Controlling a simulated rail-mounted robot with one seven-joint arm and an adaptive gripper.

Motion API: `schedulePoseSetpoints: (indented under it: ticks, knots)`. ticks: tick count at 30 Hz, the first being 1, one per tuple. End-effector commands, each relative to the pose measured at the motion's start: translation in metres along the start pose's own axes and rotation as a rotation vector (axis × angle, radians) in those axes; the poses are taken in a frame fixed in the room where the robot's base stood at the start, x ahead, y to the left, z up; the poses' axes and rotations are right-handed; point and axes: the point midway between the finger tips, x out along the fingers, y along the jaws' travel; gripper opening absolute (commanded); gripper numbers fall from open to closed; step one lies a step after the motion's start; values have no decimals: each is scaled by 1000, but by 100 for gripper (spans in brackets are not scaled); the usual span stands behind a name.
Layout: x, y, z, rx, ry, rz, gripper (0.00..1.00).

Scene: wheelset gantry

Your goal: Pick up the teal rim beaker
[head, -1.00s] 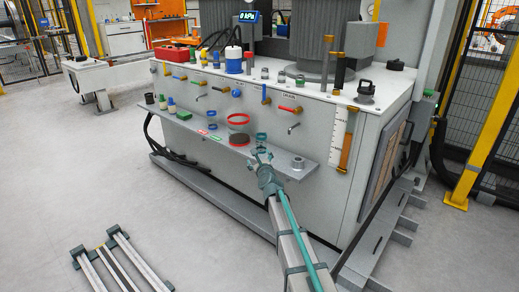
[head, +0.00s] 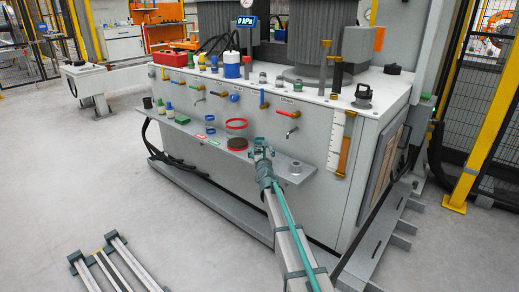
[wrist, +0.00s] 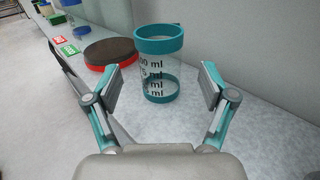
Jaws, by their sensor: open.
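The teal rim beaker (wrist: 158,84) is clear, with a teal top rim, a teal base band and dark ml marks. It stands upright on the grey shelf, centred ahead of my gripper in the wrist view. My gripper (wrist: 160,76) is open, with one finger to each side of the beaker in the picture. I see no clear contact, and the remaining depth to the beaker is hard to judge. In the head view my gripper (head: 262,152) overlaps the beaker's place and largely hides it.
A dark round disc with a red side (wrist: 115,52) lies on the shelf (wrist: 270,140) to the beaker's left. The cabinet wall rises behind. Shelf right of the beaker is mostly clear, with a grey fitting (head: 295,167).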

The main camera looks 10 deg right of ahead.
Motion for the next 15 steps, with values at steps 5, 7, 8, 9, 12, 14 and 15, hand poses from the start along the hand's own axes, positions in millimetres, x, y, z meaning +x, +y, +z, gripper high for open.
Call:
schedulePoseSetpoints:
  ticks: [5, 7, 8, 9, 12, 14, 15]
  knots:
    - [27, 1, 0, 0, 0, 0, 83]
    - [36, 1, 0, 0, 0, 0, 83]
    - [40, 1, 0, -1, 0, 0, 83]
    - [44, 1, 0, -1, 0, 0, 83]
    - [47, 0, 0, -1, 0, 0, 83]
    - [47, 0, 0, -1, 0, 0, 83]
    - [46, 0, 0, -1, 0, 0, 83]
